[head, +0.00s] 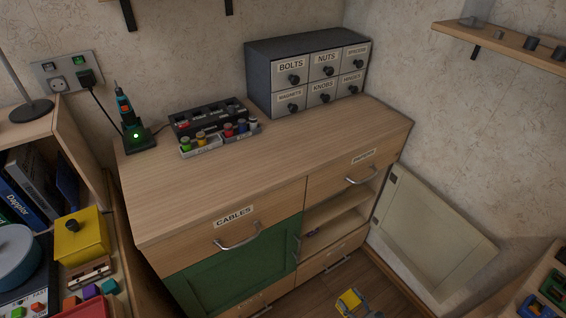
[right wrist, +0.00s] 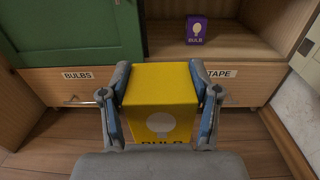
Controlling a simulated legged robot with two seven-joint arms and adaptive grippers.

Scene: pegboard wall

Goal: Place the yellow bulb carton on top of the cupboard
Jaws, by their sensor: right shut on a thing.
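The yellow bulb carton (right wrist: 160,88) is held between the two fingers of my right gripper (right wrist: 160,100), one finger on each side. Its front face has a pale bulb picture and the word BULB. In the head view the carton (head: 349,299) shows small at the bottom edge, low in front of the cupboard, with part of my right gripper (head: 352,304). The cupboard (head: 230,187) has a wooden top, a green door, drawers and an open shelf. Its top is well above the carton. My left gripper is not in view.
The cupboard top carries a grey drawer unit (head: 308,75) at the back, a dark rack with coloured jars (head: 215,127) and a tool on a charger (head: 135,132). The front and right of the top are clear. A purple bulb carton (right wrist: 196,30) stands in the open shelf.

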